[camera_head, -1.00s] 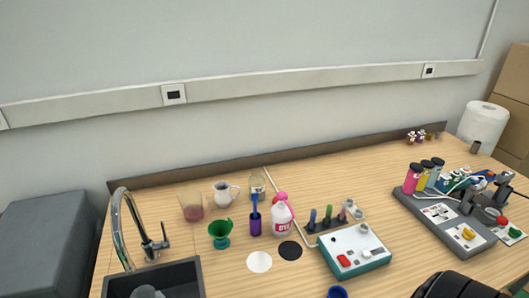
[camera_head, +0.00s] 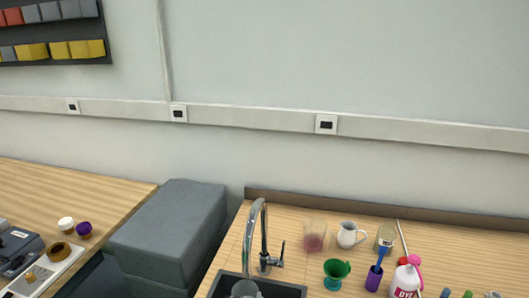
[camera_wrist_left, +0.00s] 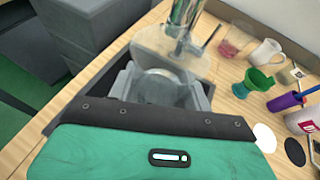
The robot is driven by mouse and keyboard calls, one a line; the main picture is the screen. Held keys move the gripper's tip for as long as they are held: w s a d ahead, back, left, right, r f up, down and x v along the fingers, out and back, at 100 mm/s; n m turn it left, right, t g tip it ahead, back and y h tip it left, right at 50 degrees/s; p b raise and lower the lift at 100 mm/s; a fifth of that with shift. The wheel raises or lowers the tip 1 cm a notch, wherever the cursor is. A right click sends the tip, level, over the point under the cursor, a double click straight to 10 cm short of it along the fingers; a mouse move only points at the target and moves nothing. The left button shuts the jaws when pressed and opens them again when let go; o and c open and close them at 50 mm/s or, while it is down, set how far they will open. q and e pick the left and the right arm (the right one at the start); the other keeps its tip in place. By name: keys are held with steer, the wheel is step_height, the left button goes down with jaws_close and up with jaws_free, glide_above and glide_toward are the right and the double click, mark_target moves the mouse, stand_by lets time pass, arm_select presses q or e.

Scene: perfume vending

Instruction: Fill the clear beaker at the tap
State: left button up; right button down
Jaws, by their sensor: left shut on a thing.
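The clear beaker (camera_wrist_left: 160,55) is see-through and shows in the left wrist view, over the dark sink (camera_wrist_left: 103,88). My left gripper (camera_wrist_left: 163,88) is shut on it, one grey finger on each side. The chrome tap (camera_wrist_left: 186,14) stands just beyond the beaker and partly overlaps it in the picture. I cannot tell whether water runs or how full the beaker is. In the head view the tap (camera_head: 249,232) arches over the sink (camera_head: 290,291) at the bottom edge. My left gripper is not clearly visible there, and my right gripper is out of view.
Right of the tap stand a glass with reddish liquid (camera_head: 314,238), a white jug (camera_head: 348,236), a green funnel-like cup (camera_head: 336,270) and a purple holder (camera_head: 374,279). A grey block (camera_head: 170,235) stands left of the sink, with another table (camera_head: 60,185) beyond it.

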arm_select(q)
steer(key=s+a+r, duration=0.1)
steer(key=s+a, duration=0.2)
steer(key=a, duration=0.7)
steer(key=s+a+r, duration=0.1)
steer(key=s+a, duration=0.3)
steer(key=a, duration=0.7)
steer(key=shift+r+m+h, duration=0.25)
steer(key=shift+m+h, duration=0.05)
steer(key=shift+h, duration=0.1)
